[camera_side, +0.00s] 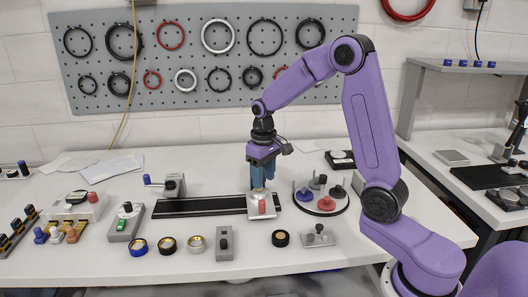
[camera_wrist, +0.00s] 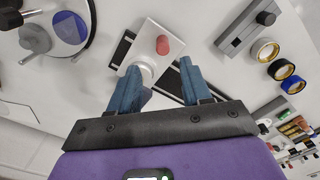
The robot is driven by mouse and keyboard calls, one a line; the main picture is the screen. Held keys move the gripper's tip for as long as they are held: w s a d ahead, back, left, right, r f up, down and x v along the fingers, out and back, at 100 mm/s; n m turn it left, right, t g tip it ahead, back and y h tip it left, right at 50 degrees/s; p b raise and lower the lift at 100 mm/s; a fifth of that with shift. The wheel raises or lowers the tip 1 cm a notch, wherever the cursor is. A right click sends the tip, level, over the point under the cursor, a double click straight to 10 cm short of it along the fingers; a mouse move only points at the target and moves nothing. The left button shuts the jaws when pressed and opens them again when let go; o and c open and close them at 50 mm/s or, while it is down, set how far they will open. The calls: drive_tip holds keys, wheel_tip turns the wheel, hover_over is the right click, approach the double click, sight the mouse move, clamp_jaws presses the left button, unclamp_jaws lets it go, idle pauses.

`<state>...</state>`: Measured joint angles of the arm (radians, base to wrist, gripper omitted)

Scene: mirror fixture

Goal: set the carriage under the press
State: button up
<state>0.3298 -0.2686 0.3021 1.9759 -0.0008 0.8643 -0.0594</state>
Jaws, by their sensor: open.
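The carriage (camera_side: 262,206) is a pale block with a red peg, sitting at the right end of a black rail (camera_side: 190,208). In the wrist view the carriage (camera_wrist: 140,40) shows its red peg and a pale round post close to the left finger. My gripper (camera_side: 262,180) is pointed down over the carriage's rear part. Its blue fingers (camera_wrist: 160,68) are apart, with nothing clamped. Whether they touch the post cannot be told. A grey unit with a blue-tipped lever (camera_side: 174,185), which looks like the press, stands behind the rail's left part.
A round tray (camera_side: 300,204) with knobs stands close right of the carriage. The rail left of the carriage is clear.

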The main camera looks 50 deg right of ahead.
wheel_tip(320, 180, up, 8)
idle(0.5)
drive_tip(key=s+a+f+n, duration=0.2)
drive_tip(key=s+a+n, duration=0.4)
drive_tip(key=s+a, duration=0.55)
drive_tip(key=s+f+n, duration=0.2)
drive_tip(key=s+n, duration=0.4)
drive_tip(key=s, duration=1.2)
drive_tip(key=shift+f+n, duration=0.3)
drive_tip(key=shift+f, duration=0.05)
